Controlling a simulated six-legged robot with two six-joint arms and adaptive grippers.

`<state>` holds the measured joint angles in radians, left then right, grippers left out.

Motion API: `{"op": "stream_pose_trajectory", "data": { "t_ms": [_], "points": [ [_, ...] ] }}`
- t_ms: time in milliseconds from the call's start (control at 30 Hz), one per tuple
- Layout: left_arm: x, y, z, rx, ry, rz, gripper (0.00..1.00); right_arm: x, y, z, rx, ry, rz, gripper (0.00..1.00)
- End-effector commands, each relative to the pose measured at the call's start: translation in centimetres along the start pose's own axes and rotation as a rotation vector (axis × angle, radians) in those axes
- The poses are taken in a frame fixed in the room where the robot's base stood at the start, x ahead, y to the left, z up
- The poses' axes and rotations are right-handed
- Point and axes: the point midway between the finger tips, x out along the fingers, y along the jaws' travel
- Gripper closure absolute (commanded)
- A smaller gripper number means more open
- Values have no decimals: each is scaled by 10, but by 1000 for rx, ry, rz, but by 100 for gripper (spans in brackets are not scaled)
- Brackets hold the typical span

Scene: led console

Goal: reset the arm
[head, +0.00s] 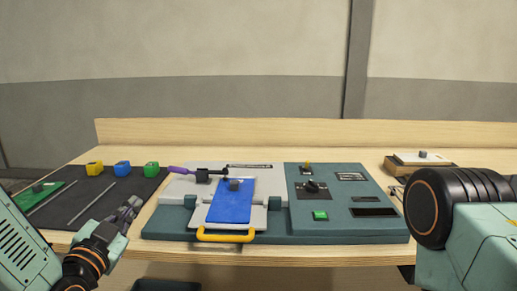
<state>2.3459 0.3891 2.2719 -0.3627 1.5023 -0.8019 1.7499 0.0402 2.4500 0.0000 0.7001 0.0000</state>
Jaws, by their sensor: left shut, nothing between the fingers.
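My left gripper (129,207) is in the lower left of the head view, shut and empty. It is over the front edge of the dark mat, left of the console and apart from it. My right arm comes in at the right edge, and its gripper is not visible. The teal console (270,237) stands on the wooden table. A blue plate (232,206) lies on its grey bed, with a yellow handle (226,236) in front. A purple-handled lever (190,171) sits behind the plate. A green button (320,216) and a black knob (313,187) are on the right panel.
On the dark mat (132,183) at left are yellow (94,168), blue (122,167) and green (151,169) blocks, thin rods and a green board (38,192). A white-topped box (422,158) stands at the back right. A raised wooden edge (300,132) runs along the back.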

Motion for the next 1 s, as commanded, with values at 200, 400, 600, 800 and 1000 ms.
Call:
{"op": "stream_pose_trajectory", "data": {
  "t_ms": [200,400,600,800,1000],
  "points": [
    [2,7,10,-97,-47,30,100,0,0,0,0,0,0,52],
    [-11,36,47,-294,-241,107,100,0,0,0,0,0,0,52],
    [-54,87,103,-467,-529,191,100,0,0,0,0,0,0,52],
    [-144,149,170,-604,-925,250,100,0,0,0,0,0,0,52],
    [-259,195,215,-637,-1314,276,100,0,0,0,0,0,0,52]
  ]
}}
